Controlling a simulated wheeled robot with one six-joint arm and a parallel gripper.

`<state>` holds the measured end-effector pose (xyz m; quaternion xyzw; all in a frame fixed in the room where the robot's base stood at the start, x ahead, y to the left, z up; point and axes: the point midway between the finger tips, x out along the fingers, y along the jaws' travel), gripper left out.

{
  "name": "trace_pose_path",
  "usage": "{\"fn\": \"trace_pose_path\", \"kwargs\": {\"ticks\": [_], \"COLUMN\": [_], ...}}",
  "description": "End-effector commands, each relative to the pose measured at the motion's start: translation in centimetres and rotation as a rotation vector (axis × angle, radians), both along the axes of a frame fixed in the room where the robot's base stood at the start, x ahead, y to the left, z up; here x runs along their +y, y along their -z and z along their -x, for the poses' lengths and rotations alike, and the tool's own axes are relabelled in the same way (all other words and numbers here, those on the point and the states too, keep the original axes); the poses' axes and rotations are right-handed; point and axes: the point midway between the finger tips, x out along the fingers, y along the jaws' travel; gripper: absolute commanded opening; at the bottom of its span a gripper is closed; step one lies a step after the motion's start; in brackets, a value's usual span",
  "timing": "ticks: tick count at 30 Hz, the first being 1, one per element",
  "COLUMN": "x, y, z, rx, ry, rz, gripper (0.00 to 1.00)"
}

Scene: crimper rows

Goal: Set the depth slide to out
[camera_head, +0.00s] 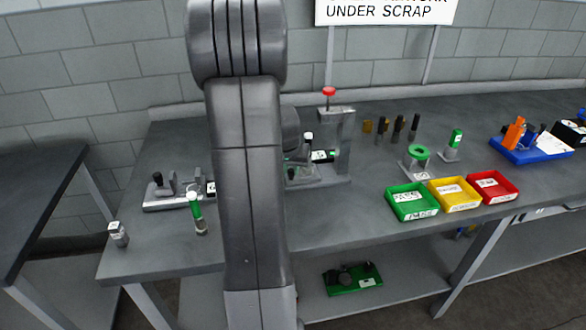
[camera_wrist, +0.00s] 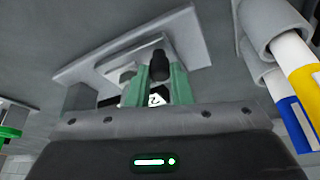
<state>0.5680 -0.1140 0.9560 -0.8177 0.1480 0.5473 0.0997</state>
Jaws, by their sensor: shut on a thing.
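In the wrist view my gripper (camera_wrist: 159,88) has its two green fingers shut around a black knob (camera_wrist: 158,64). The knob stands over a light grey stepped fixture (camera_wrist: 95,72) with a raised block. A white label with a dark mark (camera_wrist: 157,99) shows between the fingers. Which marked position the slide is at cannot be read. Part of a grey fixture (camera_head: 318,180) with a tall post and a red top knob (camera_head: 328,92) shows just right of my arm.
Another fixture (camera_head: 165,203) and a green-and-white tool (camera_head: 197,212) stand left of my arm. Green (camera_head: 412,214), yellow (camera_head: 455,206) and red (camera_head: 494,197) trays are at the right. In the wrist view, grey holders with coloured handles (camera_wrist: 297,62) stand close on the right.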

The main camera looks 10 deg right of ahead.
Motion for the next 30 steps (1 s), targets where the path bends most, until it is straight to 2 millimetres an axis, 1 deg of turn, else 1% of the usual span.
{"fn": "trace_pose_path", "kwargs": {"ticks": [3,9,13,21,22,24,25,30], "x": [1.6,3.4,3.8,3.8,3.8,3.8,3.8,3.8], "y": [0.3,0.2,0.1,0.0,0.0,0.0,0.0,0.0], "z": [0.0,0.1,0.1,0.1,0.1,0.1,0.1,0.1], "rx": [-0.002,-0.002,-0.002,-0.001,-0.001,-0.001,-0.001,-0.001], "ry": [-0.005,-0.004,-0.001,-0.002,-0.002,-0.002,-0.002,-0.001], "rz": [0.0,0.0,0.0,-0.001,-0.001,-0.001,-0.001,0.0], "gripper": [0.0,0.0,0.0,0.0,0.25,0.39,0.41,0.41]}}
